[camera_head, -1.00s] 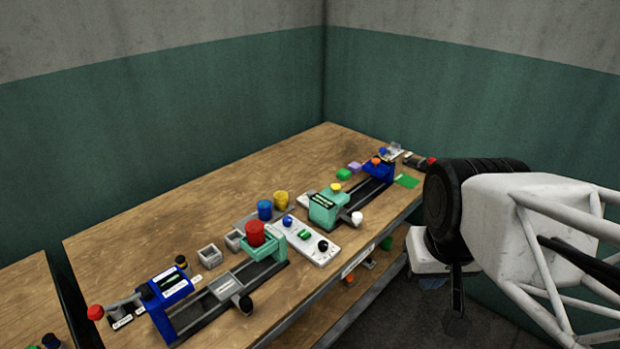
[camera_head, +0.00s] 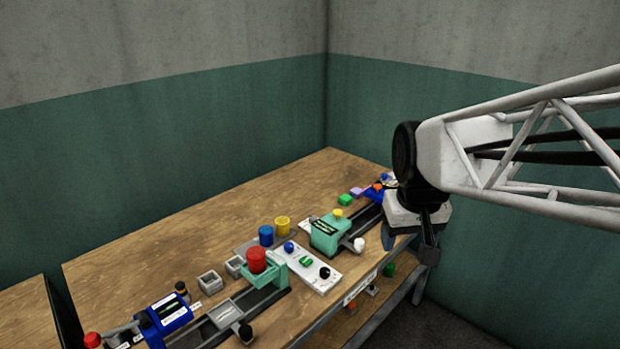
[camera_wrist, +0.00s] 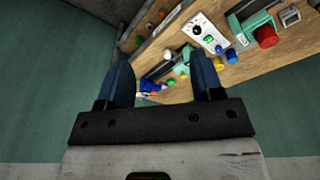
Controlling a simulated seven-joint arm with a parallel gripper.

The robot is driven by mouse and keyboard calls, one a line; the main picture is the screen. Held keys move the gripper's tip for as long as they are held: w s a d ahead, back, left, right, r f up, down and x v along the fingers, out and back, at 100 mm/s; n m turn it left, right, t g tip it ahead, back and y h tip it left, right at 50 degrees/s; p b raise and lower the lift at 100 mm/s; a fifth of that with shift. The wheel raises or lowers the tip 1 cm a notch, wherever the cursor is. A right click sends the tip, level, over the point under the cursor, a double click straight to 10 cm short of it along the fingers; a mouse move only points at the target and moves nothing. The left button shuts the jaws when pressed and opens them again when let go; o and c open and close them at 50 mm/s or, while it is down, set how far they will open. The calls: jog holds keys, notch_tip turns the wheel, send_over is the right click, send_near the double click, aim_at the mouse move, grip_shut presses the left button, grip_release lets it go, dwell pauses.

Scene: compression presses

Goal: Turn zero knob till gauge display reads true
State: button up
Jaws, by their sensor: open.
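In the head view a white panel (camera_head: 318,278) on the bench carries a blue knob (camera_head: 289,247), a green part (camera_head: 306,261) and a black knob (camera_head: 324,272). Behind it stands a teal block (camera_head: 325,238) with a dark display, a yellow top knob (camera_head: 338,213) and a white side knob (camera_head: 359,244). A blue block (camera_head: 172,310) at lower left also bears a display. The readings are too small to tell, and I cannot tell which knob is the zero knob. My gripper (camera_wrist: 160,62) is open and empty, above the bench's right end, apart from everything.
A red cylinder (camera_head: 257,259) sits on a teal frame at the left press. Blue (camera_head: 266,235) and yellow (camera_head: 282,226) cylinders stand behind the panel. My arm partly hides the far right press end. The bench's back left is clear; a shelf lies below.

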jog(key=w+a+n, duration=0.1)
jog(key=w+a, duration=0.2)
jog(key=w, duration=1.1)
jog(key=n+g, duration=0.2)
jog(key=n, duration=0.2)
send_over(313, 217)
jog(key=f, duration=2.4)
jog(key=shift+s+d+f, duration=0.1)
jog(key=shift+s+f, duration=0.2)
jog(key=shift+s, duration=0.05)
jog(key=shift+w+f, duration=0.3)
jog(key=shift+f, duration=0.05)
jog(key=shift+f, duration=0.1)
jog(key=shift+f, duration=3.8)
